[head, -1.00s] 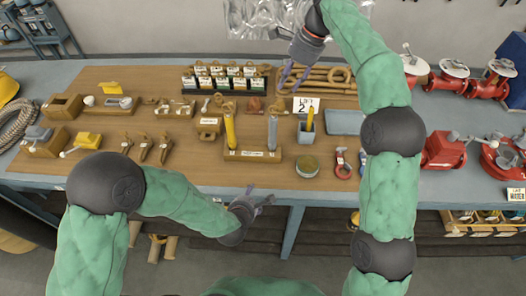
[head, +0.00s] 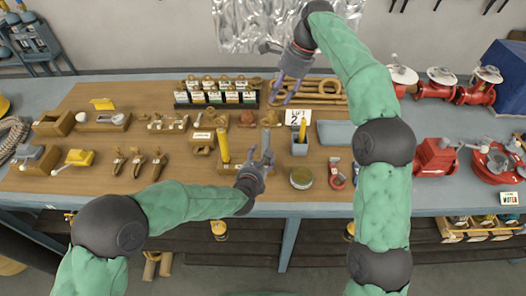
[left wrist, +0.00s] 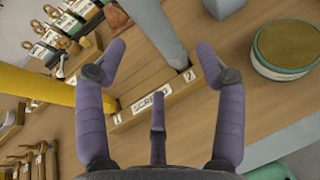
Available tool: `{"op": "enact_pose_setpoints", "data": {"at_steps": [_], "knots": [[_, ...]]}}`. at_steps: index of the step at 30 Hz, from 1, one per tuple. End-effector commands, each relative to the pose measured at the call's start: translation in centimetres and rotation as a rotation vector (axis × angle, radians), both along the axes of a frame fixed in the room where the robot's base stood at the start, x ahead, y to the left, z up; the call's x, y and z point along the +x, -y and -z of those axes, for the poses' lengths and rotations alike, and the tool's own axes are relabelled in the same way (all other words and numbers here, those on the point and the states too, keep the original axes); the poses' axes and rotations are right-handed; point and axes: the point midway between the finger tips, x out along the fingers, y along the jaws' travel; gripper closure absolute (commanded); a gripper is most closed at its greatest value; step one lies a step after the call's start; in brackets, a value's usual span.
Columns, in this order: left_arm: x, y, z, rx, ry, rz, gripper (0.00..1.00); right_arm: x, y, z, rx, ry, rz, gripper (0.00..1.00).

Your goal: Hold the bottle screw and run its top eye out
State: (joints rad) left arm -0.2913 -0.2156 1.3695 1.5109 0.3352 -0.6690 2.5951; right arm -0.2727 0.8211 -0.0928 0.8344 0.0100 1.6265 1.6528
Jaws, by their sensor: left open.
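A wooden block (head: 229,167) labelled "SCREWS", with slots 1 and 2, stands near the table's front; the block shows in the left wrist view too (left wrist: 128,120). A yellow bottle screw (head: 223,146) stands upright in slot 1 and a grey bottle screw (head: 265,138) in slot 2. My left gripper (head: 261,156) is open at the grey one. In the left wrist view the grey screw (left wrist: 155,28) rises between and beyond the spread fingers, with no grip seen. The grey screw's top is out of that view. My right gripper (head: 277,70) is open and empty over the back of the table.
A grey holder (head: 299,146) with a yellow tool stands right of the block, beside a "LIFT 2" card (head: 298,117). A round tin (head: 301,178) and a red shackle (head: 337,180) lie at the front. A rack of labelled tags (head: 216,97) stands behind.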

Motion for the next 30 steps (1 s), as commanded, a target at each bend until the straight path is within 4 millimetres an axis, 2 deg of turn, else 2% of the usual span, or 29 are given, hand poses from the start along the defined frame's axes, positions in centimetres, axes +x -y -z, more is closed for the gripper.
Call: {"op": "enact_pose_setpoints", "data": {"at_steps": [6,15,21,30], "knots": [[2.6,0.5,1.2,0.001,-0.001,-0.001,0.3,0.0,0.0,0.0,0.0,0.0,0.0,0.61],[5.4,1.2,2.3,0.0,-0.001,0.0,0.3,0.0,0.0,0.0,0.0,0.0,0.0,0.61],[6.2,1.3,2.7,0.001,0.0,-0.001,0.3,0.0,0.0,0.0,0.0,0.0,0.0,0.61],[6.3,1.4,2.7,0.001,0.0,0.0,0.3,0.0,0.0,0.0,0.0,0.0,0.0,0.61]]}}
